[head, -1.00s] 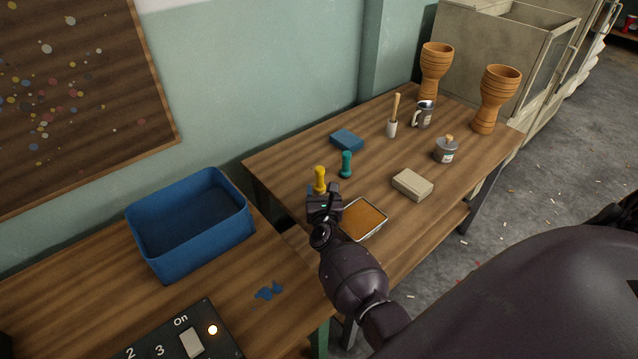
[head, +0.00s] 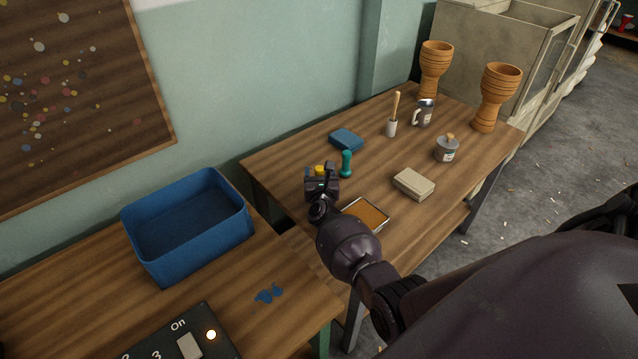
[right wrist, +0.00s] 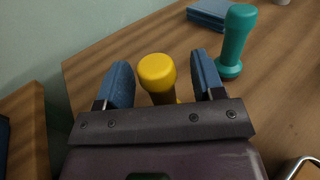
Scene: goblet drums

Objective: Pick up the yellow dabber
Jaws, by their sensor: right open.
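The yellow dabber (right wrist: 157,75) stands upright between the two blue-padded fingers of my open right gripper (right wrist: 160,85) in the right wrist view. A gap shows on each side of its knob, and its lower part is hidden by the gripper body. In the head view only the top of the yellow dabber (head: 320,169) shows above my right gripper (head: 322,176). A teal dabber (right wrist: 234,42) stands upright just right of the gripper; it also shows in the head view (head: 346,163). My left gripper is not seen.
A tray with an orange-brown surface (head: 367,213) lies beside my right arm. A blue block (head: 346,139), a beige block (head: 414,184), a mug (head: 424,113) and two goblet drums (head: 495,97) stand on the same table. A blue bin (head: 188,227) sits on the nearer table.

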